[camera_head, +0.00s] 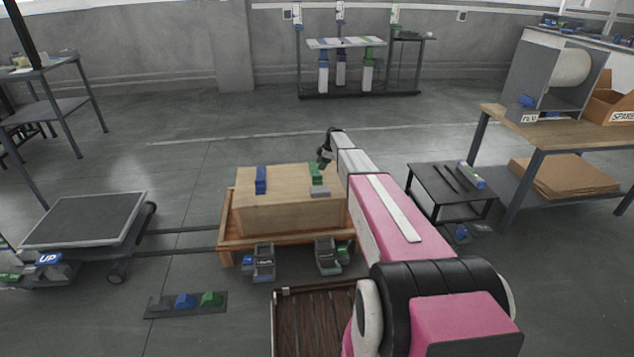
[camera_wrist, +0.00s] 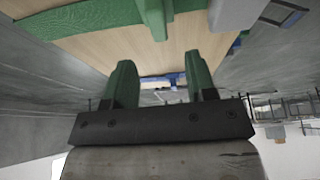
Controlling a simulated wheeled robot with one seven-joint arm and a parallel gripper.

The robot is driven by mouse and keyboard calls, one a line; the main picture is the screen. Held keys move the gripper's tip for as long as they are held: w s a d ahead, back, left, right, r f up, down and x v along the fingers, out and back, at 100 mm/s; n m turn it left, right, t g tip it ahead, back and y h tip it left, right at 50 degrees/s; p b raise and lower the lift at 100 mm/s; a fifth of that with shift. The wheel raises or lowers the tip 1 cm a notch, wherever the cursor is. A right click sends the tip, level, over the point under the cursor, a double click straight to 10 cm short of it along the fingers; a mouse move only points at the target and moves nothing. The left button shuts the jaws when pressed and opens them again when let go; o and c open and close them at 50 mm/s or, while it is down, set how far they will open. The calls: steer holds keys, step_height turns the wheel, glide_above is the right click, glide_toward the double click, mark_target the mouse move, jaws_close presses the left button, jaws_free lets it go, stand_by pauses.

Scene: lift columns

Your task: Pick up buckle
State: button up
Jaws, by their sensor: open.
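A wooden box (camera_head: 285,215) has a green strap piece (camera_head: 316,174) and a small grey block (camera_head: 320,191), possibly the buckle, on its top at the right. Two grey buckle-like ratchets (camera_head: 263,262) (camera_head: 328,256) are at the box's front side; I cannot tell which part is the task's buckle. My gripper (camera_head: 325,158) is above the far right part of the box. In the wrist view, my gripper (camera_wrist: 160,75) has its two green fingers apart with nothing between them. The green strap (camera_wrist: 155,18) and a grey piece (camera_wrist: 235,12) lie beyond the fingertips, apart from them.
A blue strap piece (camera_head: 261,180) lies on the box's left top. A wheeled platform (camera_head: 85,220) stands left, a low black table (camera_head: 450,190) right, and a workbench (camera_head: 560,135) farther right. A dark plate (camera_head: 160,307) with blue and green blocks is on the floor.

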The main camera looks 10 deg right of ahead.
mark_target(317, 175)
steer(key=shift+d+f+x, duration=0.1)
steer(key=shift+d+x, duration=0.05)
steer(key=shift+x, duration=1)
steer(key=shift+d+f+x, duration=0.1)
steer(key=shift+d+x, duration=0.05)
steer(key=shift+x, duration=1)
steer(key=shift+d+x, duration=0.2)
steer(key=shift+x, duration=0.9)
steer(key=shift+w, duration=0.1)
jaws_close()
